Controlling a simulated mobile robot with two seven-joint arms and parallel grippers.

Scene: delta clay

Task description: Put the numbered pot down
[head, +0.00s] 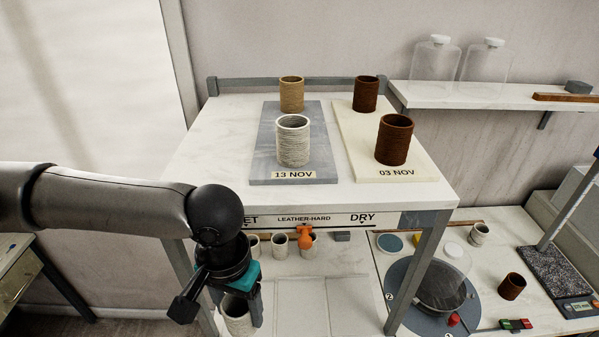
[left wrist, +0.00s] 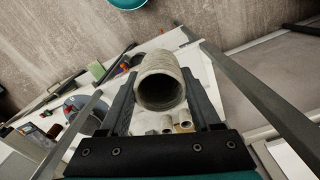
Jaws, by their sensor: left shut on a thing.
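My left gripper (head: 240,300) is shut on a grey, ridged, cylindrical pot (head: 237,318), low at the left of the upper shelf's front edge. In the left wrist view the same pot (left wrist: 159,68) sits between the two dark fingers, its open mouth facing the camera. I cannot read a number on it. On the upper shelf (head: 225,150), a tan pot (head: 292,95) and a pale grey pot (head: 293,142) stand on the grey board (head: 265,165) marked 13 NOV. Two brown pots (head: 394,140) (head: 366,94) stand on the cream board (head: 350,130) marked 03 NOV. My right gripper is out of view.
The shelf front carries a scale with LEATHER-HARD and DRY. Below, small pots (head: 280,246) and an orange object (head: 304,237) stand at the back. A grey round plate (head: 405,290), a brown pot (head: 512,286) and a digital instrument (head: 560,275) occupy the lower right. Shelf legs (head: 420,270) bound the lower space.

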